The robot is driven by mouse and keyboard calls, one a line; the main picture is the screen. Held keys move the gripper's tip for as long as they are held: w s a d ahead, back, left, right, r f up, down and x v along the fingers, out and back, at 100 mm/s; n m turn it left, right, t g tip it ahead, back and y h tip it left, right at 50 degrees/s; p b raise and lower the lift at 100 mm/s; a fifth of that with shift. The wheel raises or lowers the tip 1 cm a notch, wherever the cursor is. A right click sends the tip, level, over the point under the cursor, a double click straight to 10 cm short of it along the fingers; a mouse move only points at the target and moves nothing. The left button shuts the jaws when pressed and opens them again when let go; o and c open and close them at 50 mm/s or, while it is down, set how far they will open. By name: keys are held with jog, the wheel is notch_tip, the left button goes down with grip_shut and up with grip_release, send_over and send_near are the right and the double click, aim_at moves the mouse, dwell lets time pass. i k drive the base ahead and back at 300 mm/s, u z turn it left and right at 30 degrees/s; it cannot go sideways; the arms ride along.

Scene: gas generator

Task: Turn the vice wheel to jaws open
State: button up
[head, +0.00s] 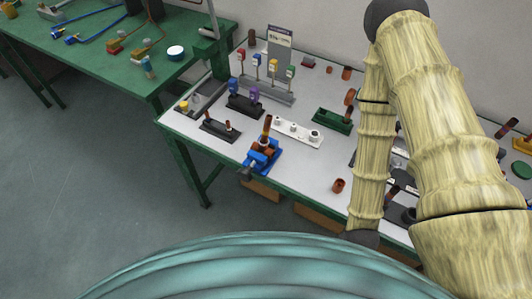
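A small blue vice (264,158) stands near the front edge of the white-topped bench (222,150), left of the picture's middle. Orange-brown parts show on top of it, with a dark-tipped brown piece standing upright. A greyish part (246,174) sticks out from its front side toward the bench edge; I cannot tell clearly whether this is the wheel. The jaw gap is too small to make out. My bamboo-textured arm comes down on the right, over the bench, clear of the vice in the picture. My gripper is not visible.
Beside the vice are a black block (220,130) and a white strip with round fittings (296,131). Behind stand a rack with coloured tags (268,88) and a green tray (332,121). An orange-brown cup (338,185) is to the right. A green table (115,68) adjoins at left.

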aim_at(245, 175)
jog(key=z, duration=2.65)
jog(key=k, duration=2.7)
jog(key=u, duration=2.1)
